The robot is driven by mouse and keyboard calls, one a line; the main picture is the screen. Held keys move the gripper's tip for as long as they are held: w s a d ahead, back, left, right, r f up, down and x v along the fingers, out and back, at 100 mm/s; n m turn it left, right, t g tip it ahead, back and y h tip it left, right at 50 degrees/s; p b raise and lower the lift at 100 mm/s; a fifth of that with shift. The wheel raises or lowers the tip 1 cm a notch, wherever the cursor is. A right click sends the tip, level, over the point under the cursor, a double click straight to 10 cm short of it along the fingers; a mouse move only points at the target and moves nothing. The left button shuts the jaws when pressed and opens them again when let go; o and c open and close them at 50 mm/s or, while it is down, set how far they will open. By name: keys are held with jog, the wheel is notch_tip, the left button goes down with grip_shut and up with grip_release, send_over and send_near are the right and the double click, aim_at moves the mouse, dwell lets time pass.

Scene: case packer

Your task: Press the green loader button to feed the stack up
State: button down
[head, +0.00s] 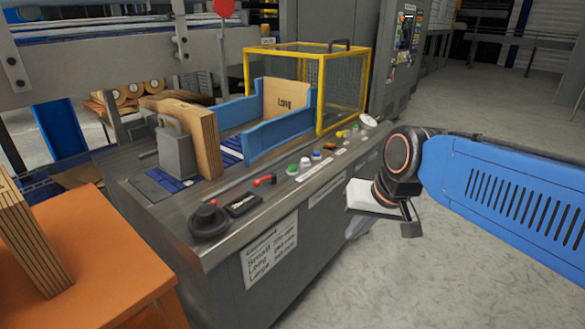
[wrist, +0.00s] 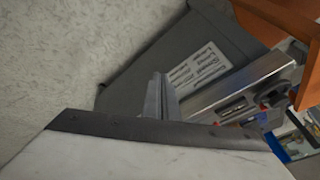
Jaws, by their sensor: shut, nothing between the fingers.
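A green button (head: 292,169) sits on the front control strip of the grey machine (head: 225,215), in a row with other coloured buttons. A smaller green spot (head: 355,127) lies farther along the strip; I cannot tell what it is. I cannot tell which one is the loader button. My gripper (head: 409,224) is in front of the machine, to the right of the green button and apart from it. In the wrist view my gripper's fingers (wrist: 161,97) are closed together with nothing between them. No green button is clear in the wrist view.
Cardboard blanks (head: 203,135) stand upright on the machine by a grey block. A blue guide (head: 280,135) and a yellow mesh cage (head: 345,90) are behind the buttons. A black knob (head: 208,220) is at the near corner. An orange table (head: 95,255) is at left. Open floor lies right.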

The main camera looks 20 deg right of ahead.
jog(key=w+a+r+m+y, duration=0.1)
jog(key=w+a+r+m, duration=0.15)
jog(key=w, duration=0.55)
jog(key=w+a+r+m+y, duration=0.15)
jog(key=w+r+m, duration=0.25)
jog(key=w, duration=0.4)
notch_tip(320, 180, up, 3)
jog(key=m+t+y, duration=0.2)
jog(key=m+y, duration=0.1)
jog(key=m, duration=0.5)
send_over(292, 168)
jog(key=d, duration=0.1)
jog(key=shift+d, duration=0.2)
jog(key=shift+f, duration=4.4)
jog(key=shift+f, duration=0.15)
jog(key=shift+f, duration=0.25)
